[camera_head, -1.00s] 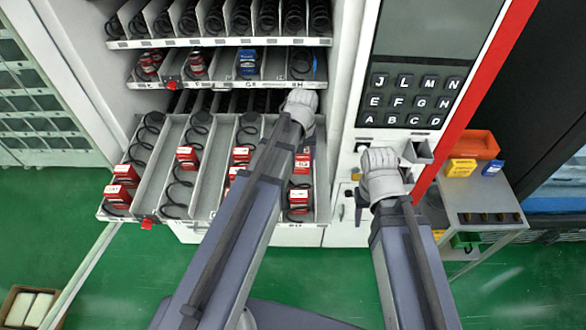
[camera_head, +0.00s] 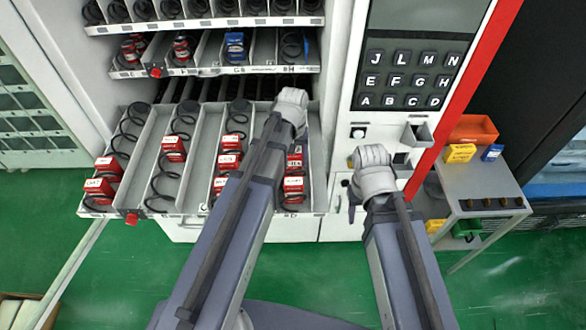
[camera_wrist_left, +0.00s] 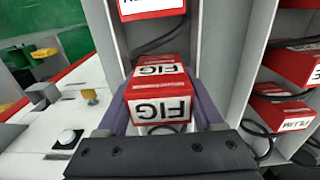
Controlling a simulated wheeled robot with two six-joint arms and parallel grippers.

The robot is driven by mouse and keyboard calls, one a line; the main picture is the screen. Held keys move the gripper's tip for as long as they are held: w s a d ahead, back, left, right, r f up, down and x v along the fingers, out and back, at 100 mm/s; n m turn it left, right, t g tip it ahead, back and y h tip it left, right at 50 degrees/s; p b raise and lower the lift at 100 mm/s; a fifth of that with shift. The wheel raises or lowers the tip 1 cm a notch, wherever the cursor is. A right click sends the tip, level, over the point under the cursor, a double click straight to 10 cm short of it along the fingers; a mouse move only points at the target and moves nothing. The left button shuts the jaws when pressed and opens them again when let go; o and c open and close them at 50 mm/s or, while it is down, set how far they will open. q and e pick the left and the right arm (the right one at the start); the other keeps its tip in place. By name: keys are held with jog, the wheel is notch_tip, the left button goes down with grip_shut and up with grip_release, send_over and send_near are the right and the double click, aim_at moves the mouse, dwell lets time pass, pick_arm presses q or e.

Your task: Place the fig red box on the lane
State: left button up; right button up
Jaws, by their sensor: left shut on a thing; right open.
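The fig red box (camera_wrist_left: 158,108), labelled FIG, is between the two purple fingers of my left gripper (camera_wrist_left: 158,80) in the left wrist view. The fingers are shut on it. The box is over a lane (camera_wrist_left: 212,60) with a wire coil under it; I cannot tell if it touches the floor. Another red box (camera_wrist_left: 150,8) stands beyond it in line. My right gripper (camera_head: 372,168) is open, right of the tray.
Red boxes stand in the other lanes (camera_head: 174,148); PLUM boxes (camera_wrist_left: 285,112) show beside the lane wall. A shelf (camera_head: 215,68) with a blue box (camera_head: 234,46) hangs above the tray. The keypad panel (camera_head: 413,80) and a side table (camera_head: 475,185) are at right.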

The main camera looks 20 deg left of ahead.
aim_at(293, 166)
pick_arm(q)
jog(key=shift+f+b, duration=1.7)
jog(key=shift+f, duration=0.15)
jog(key=shift+f, duration=0.15)
jog(key=o, duration=1.4)
jog(key=shift+o, duration=0.2)
